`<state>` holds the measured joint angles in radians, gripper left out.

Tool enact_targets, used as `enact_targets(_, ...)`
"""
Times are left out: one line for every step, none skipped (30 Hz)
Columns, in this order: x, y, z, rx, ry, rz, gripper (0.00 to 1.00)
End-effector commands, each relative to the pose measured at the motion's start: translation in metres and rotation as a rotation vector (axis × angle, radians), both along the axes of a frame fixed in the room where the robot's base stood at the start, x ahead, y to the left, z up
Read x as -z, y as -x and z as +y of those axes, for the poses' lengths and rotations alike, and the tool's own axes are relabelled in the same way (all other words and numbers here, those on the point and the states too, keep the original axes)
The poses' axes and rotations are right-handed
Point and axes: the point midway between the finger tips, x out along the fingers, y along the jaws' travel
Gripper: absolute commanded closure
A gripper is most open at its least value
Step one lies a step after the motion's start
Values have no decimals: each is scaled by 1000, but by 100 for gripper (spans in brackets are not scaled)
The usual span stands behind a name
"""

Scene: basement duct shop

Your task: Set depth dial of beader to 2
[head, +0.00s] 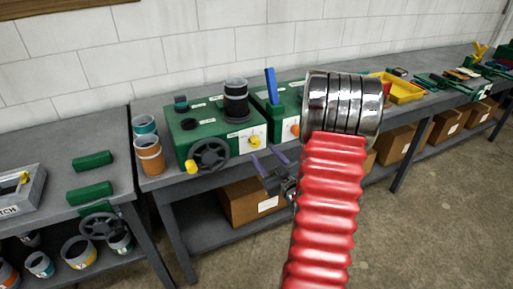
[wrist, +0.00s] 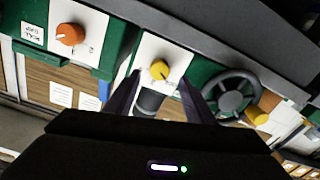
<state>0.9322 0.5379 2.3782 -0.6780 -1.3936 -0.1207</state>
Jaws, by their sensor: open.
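A green machine (head: 205,140) with a black handwheel (head: 210,154) stands on the bench. A yellow dial (head: 254,141) sits on its white front plate; the wrist view shows this dial (wrist: 160,70) too, with a small pointer mark, but its numbers are too small to read. A second green machine (head: 290,110) to its right has a blue lever and an orange dial (head: 295,130). I cannot read which machine is labelled beader. My gripper (head: 267,156) is open and empty, just in front of the yellow dial. In the wrist view its fingers (wrist: 160,82) flank the dial, apparently apart from it.
The handwheel's yellow knob (head: 192,166) sticks out left of the dial. Orange and teal cups (head: 149,155) stand at the bench's left end. A yellow tray (head: 403,90) lies farther right. My red arm hides part of the bench.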

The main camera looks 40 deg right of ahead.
Motion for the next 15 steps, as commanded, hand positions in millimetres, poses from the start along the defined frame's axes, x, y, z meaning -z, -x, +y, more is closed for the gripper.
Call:
enact_targets(0, -9, -1, -4, 2, -2, 51)
enact_targets(-1, -13, -2, -4, 2, -2, 51)
enact_targets(0, -19, -4, -3, 1, 0, 51)
enact_targets(0, -24, -5, -3, 2, -1, 51)
enact_targets(0, -28, -6, -2, 2, -1, 51)
enact_targets(0, -33, -8, -2, 1, -1, 51)
enact_targets(0, -38, -9, -3, 1, -1, 51)
enact_targets(0, -41, -10, -3, 1, 0, 51)
enact_targets(0, -46, -11, -2, 1, 0, 51)
enact_targets(0, -49, -13, -1, 1, -1, 51)
enact_targets(-1, -51, -13, -1, 1, -1, 51)
enact_targets(0, -54, -14, -1, 0, -1, 51)
enact_targets(0, -56, -14, -2, 0, 0, 51)
enact_targets(0, -58, -15, -2, 0, 0, 51)
enact_targets(0, -59, -15, -2, 0, 0, 51)
